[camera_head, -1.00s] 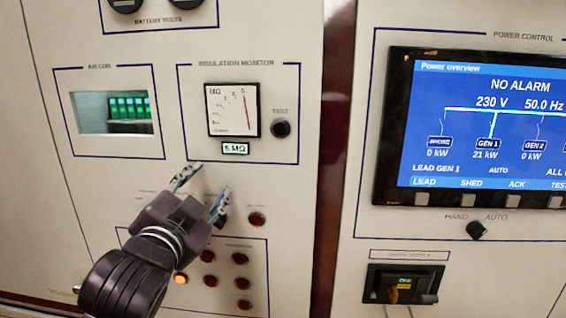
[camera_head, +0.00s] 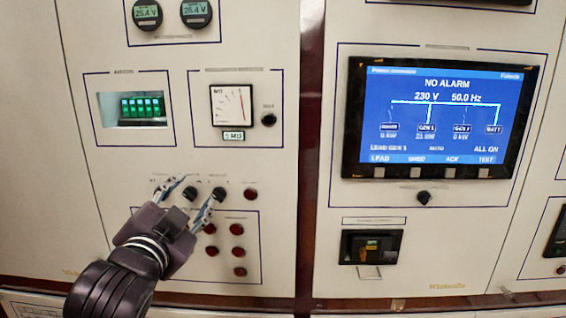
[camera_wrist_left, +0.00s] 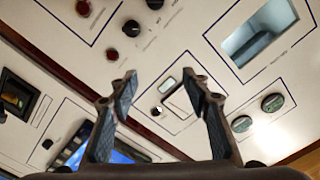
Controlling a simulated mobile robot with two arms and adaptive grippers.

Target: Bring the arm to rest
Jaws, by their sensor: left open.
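My left gripper (camera_head: 194,190) reaches in from the lower left in the head view. Its two fingers are apart with nothing between them. In the head view it overlaps the row of black knobs (camera_head: 218,193) below the insulation monitor (camera_head: 232,106); I cannot tell how far it is from the panel. In the left wrist view the open fingers (camera_wrist_left: 162,82) frame the insulation monitor meter (camera_wrist_left: 181,102), with clear space between the tips. My right gripper is in neither view.
Several red lamps (camera_head: 237,229) sit low on the left panel, partly behind my gripper. The air-con window (camera_head: 140,107) is at upper left. On the right panel are the power screen (camera_head: 440,118), a black selector knob (camera_head: 424,198) and a breaker (camera_head: 371,247).

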